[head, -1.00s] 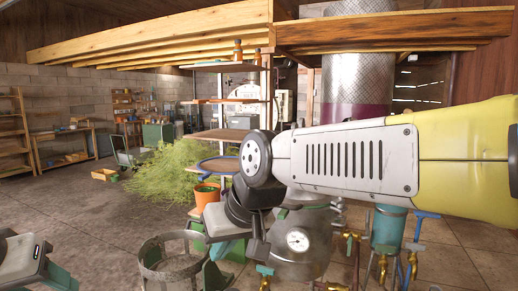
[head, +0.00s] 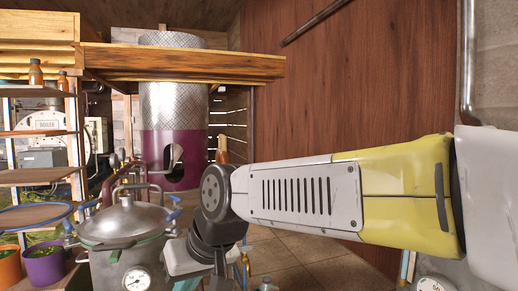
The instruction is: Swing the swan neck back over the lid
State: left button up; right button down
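The still pot (head: 125,268) stands at lower left, with a round gauge on its front. Its grey domed lid (head: 125,224) sits on top, with blue-tipped clamps around the rim. Reddish and metal pipework (head: 107,188) rises behind and above the lid. I cannot tell which part of it is the swan neck. My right arm crosses from the right. Its gripper (head: 192,272) points down just right of the pot, apart from the pipework as far as I can see. Its fingers are partly cut off and hidden, so their opening is unclear. My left gripper is out of view.
A tall cylinder (head: 176,110), metallic above and purple below, stands behind the pot under a wooden beam (head: 190,65). Shelves (head: 40,176) stand at left, with an orange pot (head: 8,268) and a purple pot (head: 45,264) in front. Tiled floor is open behind my arm.

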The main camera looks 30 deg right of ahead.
aim_at(222, 156)
jog(key=z, duration=0.95)
